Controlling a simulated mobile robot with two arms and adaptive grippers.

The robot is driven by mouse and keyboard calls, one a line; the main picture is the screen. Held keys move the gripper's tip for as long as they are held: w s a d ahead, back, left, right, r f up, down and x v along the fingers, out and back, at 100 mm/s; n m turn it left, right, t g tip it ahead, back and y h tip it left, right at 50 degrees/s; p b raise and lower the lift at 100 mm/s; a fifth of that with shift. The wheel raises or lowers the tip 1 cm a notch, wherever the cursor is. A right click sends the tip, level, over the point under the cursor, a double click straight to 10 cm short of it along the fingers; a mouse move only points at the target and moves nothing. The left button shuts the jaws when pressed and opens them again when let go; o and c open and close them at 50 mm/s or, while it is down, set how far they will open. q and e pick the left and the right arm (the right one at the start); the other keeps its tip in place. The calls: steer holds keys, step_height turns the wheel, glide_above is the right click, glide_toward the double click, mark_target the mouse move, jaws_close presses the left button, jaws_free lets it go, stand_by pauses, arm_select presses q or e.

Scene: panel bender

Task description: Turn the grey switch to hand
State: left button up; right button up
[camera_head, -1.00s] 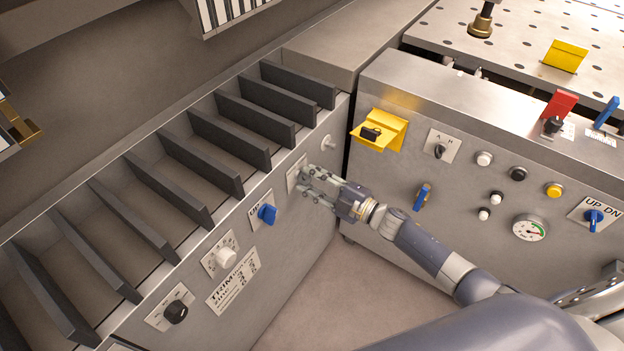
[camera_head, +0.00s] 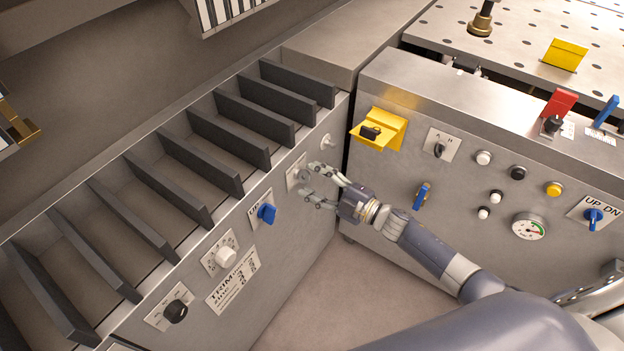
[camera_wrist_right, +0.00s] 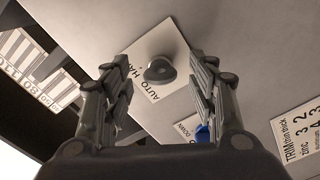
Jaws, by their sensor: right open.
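The grey switch (camera_wrist_right: 160,70) sits on a white plate (camera_wrist_right: 138,52) marked AUTO and, partly hidden, HA.. in the right wrist view. In the head view its plate (camera_head: 295,172) is on the left panel, right of a blue switch (camera_head: 267,213), and the knob is partly behind my fingers. My right gripper (camera_head: 312,184) is open at the switch. In the wrist view, the right gripper's fingers (camera_wrist_right: 160,100) stand apart on either side of the knob, with gaps to both. My left gripper is not in view.
A white knob (camera_head: 226,257) and a black knob (camera_head: 175,311) sit lower on the same panel. A yellow bracket (camera_head: 385,130) juts from the right-hand cabinet near my gripper. Dark dividers (camera_head: 240,141) line the tray above. Floor space is open below.

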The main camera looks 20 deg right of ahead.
steer(key=v, duration=1.1)
